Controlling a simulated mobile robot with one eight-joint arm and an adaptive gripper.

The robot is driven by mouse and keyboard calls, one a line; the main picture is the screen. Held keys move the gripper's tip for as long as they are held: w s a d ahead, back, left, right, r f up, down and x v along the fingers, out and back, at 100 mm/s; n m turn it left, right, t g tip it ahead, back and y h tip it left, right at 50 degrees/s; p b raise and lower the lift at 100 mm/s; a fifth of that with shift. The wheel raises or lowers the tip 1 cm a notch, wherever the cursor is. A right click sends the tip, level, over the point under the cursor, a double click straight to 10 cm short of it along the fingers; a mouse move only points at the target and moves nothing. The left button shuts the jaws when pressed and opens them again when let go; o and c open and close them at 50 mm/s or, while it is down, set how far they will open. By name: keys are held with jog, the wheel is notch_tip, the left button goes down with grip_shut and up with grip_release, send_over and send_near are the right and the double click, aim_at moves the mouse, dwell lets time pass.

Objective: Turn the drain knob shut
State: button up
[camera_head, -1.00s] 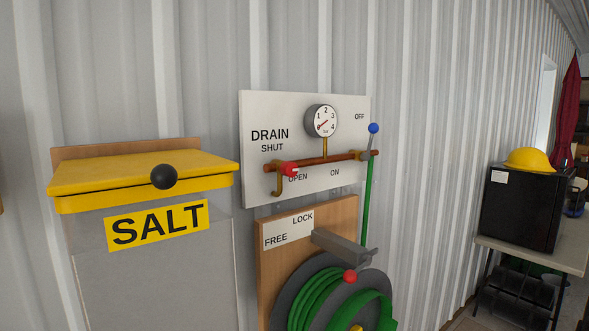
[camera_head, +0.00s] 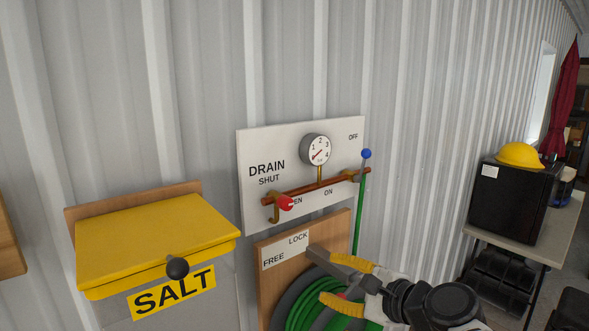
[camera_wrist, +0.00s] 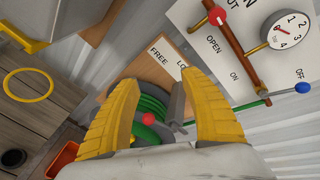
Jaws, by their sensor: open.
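The red drain knob (camera_head: 285,202) sits at the left end of a copper pipe (camera_head: 310,186) on a white board (camera_head: 258,145). It covers part of the word OPEN, with SHUT printed above it. In the wrist view the red knob (camera_wrist: 217,16) is at the top, with OPEN beside it. My gripper (camera_head: 330,280) is below and right of the knob, in front of the hose reel. In the wrist view my gripper (camera_wrist: 160,80) has its two yellow fingers spread apart with nothing held, and it is apart from the drain knob.
A green hose reel (camera_head: 303,308) with a grey latch (camera_head: 328,258) on a wooden panel (camera_head: 262,285) lies below the board. A yellow-lidded salt bin (camera_head: 155,240) is at left. A black box (camera_head: 510,205) stands on a table.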

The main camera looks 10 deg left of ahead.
aim_at(288, 206)
jog(key=w+a+r+m+t+y+p, duration=0.25)
jog(key=w+a+r+m+p, duration=0.2)
jog(key=w+r+m, duration=0.35)
jog(key=shift+m+y, duration=0.25)
jog(key=shift+m, duration=0.15)
jog(key=x, duration=0.3)
jog(key=p+x, duration=0.1)
jog(key=x, duration=0.2)
jog(key=r+x, duration=0.1)
jog(key=x, duration=0.2)
jog(key=shift+a+p, duration=0.3)
jog(key=shift+a, duration=0.25)
grip_shut()
